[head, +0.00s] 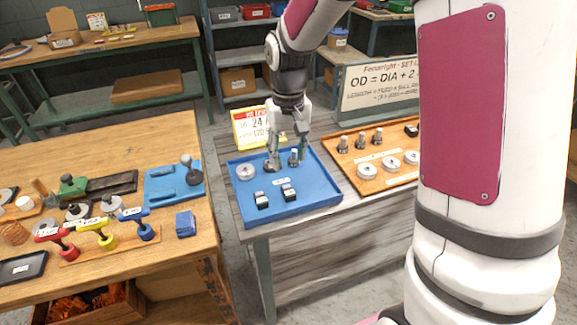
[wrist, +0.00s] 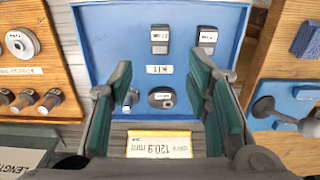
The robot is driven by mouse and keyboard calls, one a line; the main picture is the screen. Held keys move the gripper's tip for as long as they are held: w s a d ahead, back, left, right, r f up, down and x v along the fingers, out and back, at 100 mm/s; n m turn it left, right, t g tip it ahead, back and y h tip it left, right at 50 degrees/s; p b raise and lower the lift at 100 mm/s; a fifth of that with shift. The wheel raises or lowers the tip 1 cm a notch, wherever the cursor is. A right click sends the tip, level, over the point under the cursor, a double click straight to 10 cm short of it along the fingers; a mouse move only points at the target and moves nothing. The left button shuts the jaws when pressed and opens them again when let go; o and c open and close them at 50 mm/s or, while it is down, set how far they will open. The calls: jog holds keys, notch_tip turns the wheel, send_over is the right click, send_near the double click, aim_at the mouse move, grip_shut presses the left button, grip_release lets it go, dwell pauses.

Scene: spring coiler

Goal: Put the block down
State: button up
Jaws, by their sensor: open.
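Two small dark blocks with white labels stand in the front part of the blue tray (head: 316,202). The left block (head: 261,200) and the right block (head: 288,192) are apart, and both show at the top of the wrist view (wrist: 160,38) (wrist: 207,38). My gripper (head: 288,140) is above the rear of the tray, away from both blocks. In the wrist view its fingers (wrist: 161,78) are spread, with nothing gripped between them. A peg (head: 294,158), a dark round part (head: 271,165) and a pale disc (head: 246,171) stand in the tray's rear.
A yellow-edged card (head: 249,128) stands behind the tray. An orange tray (head: 349,170) with pegs and discs is to the right. The wooden bench (head: 130,138) at left holds colored tools, a blue fixture (head: 160,184) and a blue block (head: 186,224). The tray's front has bare room.

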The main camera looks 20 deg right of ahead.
jog(key=s+r+t, duration=0.2)
jog(key=s+r, duration=0.9)
jog(key=r, duration=0.1)
jog(key=s+r+t, duration=0.2)
jog(key=s+r, duration=0.1)
jog(key=s, duration=1.1)
jog(key=shift+d, duration=0.15)
jog(key=shift+s+r, duration=0.1)
